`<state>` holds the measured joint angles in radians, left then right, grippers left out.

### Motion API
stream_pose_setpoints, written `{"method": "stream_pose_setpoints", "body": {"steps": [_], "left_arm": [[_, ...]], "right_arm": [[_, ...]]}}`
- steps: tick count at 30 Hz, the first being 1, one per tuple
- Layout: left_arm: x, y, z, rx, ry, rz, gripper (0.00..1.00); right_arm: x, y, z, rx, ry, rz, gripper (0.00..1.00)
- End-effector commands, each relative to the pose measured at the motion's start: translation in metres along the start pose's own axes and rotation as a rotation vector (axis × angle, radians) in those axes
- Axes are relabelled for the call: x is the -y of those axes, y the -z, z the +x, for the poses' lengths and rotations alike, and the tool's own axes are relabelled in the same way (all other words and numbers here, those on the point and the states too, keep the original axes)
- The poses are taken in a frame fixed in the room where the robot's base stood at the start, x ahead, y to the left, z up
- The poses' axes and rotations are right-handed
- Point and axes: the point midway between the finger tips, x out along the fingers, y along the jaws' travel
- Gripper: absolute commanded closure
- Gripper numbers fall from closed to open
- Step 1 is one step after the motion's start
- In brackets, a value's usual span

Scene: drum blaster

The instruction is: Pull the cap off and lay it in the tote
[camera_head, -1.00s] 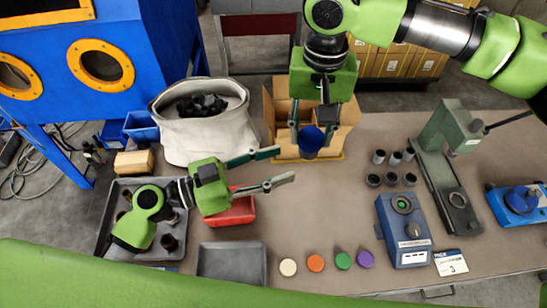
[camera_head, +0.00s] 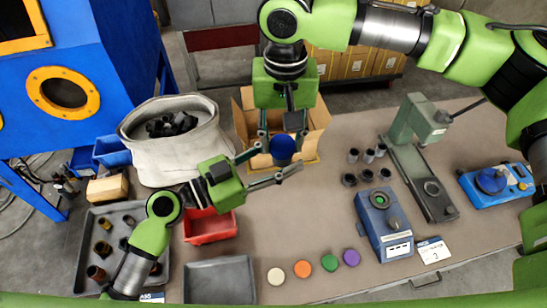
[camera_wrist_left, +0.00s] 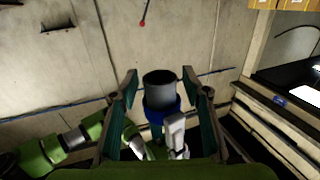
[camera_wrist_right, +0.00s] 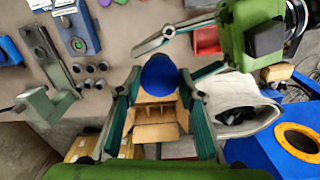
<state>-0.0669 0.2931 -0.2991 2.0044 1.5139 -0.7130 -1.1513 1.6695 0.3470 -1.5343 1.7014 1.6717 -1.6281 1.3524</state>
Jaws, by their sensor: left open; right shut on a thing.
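A grey cylindrical part (camera_wrist_left: 159,88) with a blue cap (camera_head: 283,146) hangs above the bench. My right gripper (camera_head: 280,140) is shut on this part from above; its fingers also flank the blue cap (camera_wrist_right: 159,76) in the right wrist view. My left gripper (camera_head: 277,158) is open, its fingertips reaching in from the left on either side of the part. In the left wrist view the part lies between its spread fingers, with a gap on both sides. No container is clearly marked as the tote; a red bin (camera_head: 210,228) and a pale canvas container (camera_head: 175,160) stand on the left.
A cardboard box (camera_head: 318,115) stands behind the part. A tray of brown and dark cups (camera_head: 80,255), an empty grey tray (camera_head: 220,282) and coloured discs (camera_head: 302,269) lie in front. A blue device (camera_head: 384,225) and a green press (camera_head: 421,165) stand right. The middle bench is clear.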

Motion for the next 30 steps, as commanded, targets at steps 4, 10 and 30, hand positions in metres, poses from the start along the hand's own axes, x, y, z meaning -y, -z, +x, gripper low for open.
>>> {"method": "stream_pose_setpoints", "body": {"steps": [4,10,30], "left_arm": [[0.0,0.0,0.001,0.0,0.0,0.0,0.57],[0.0,0.0,0.001,0.0,0.0,0.0,0.78],[0.0,0.0,0.001,-0.001,0.0,0.0,1.0]], "right_arm": [[0.0,0.0,-0.001,-0.001,0.001,0.0,0.86],[0.0,0.0,-0.001,-0.001,0.001,0.0,0.86],[0.001,0.0,-0.017,-0.001,0.001,0.0,0.86]]}}
